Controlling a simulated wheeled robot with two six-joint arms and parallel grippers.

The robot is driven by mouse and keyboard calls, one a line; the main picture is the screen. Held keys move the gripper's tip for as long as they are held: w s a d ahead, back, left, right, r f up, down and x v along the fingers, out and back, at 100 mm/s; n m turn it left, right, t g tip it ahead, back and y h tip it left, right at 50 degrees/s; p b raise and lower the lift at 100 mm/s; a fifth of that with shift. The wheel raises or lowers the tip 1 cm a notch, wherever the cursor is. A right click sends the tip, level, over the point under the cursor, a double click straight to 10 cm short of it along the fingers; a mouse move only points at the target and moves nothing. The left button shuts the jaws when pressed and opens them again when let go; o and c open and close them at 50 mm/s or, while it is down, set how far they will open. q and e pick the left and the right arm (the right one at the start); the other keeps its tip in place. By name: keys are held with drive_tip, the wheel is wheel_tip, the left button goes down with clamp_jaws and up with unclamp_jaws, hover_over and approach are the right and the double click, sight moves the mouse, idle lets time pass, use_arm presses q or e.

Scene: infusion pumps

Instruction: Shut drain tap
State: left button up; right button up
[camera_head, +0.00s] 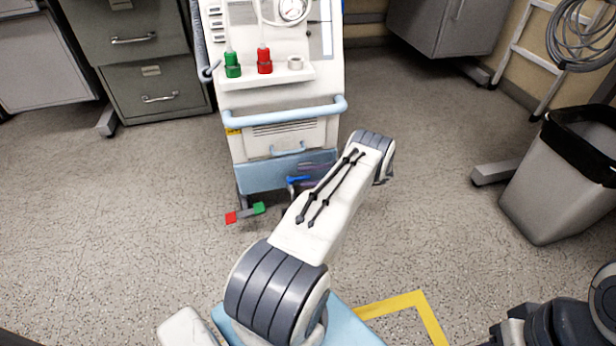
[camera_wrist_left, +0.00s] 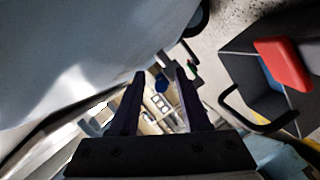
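A small blue lever (camera_head: 297,180), which looks like the drain tap's handle, shows low at the front of the white and pale-blue machine (camera_head: 290,137). My left arm partly covers that area. In the left wrist view, my left gripper (camera_wrist_left: 160,73) has its two dark fingers apart with nothing held between them. A small dark-blue piece (camera_wrist_left: 161,87) shows in the gap between the fingers; I cannot tell if it is the tap handle or whether it is touched. In the head view the gripper is mostly hidden behind my arm. My right gripper is not seen.
A bin (camera_head: 553,193) stands at right. The floor between is clear.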

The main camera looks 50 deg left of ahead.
use_arm(q)
drive_tip(key=v, duration=0.9)
drive_tip(key=shift+w+d+f+b, duration=0.1)
drive_tip(key=shift+w+f+b, duration=0.05)
drive_tip(key=shift+b, duration=0.15)
drive_tip(key=shift+w+d+r, duration=0.35)
drive_tip(key=shift+w+d, duration=0.05)
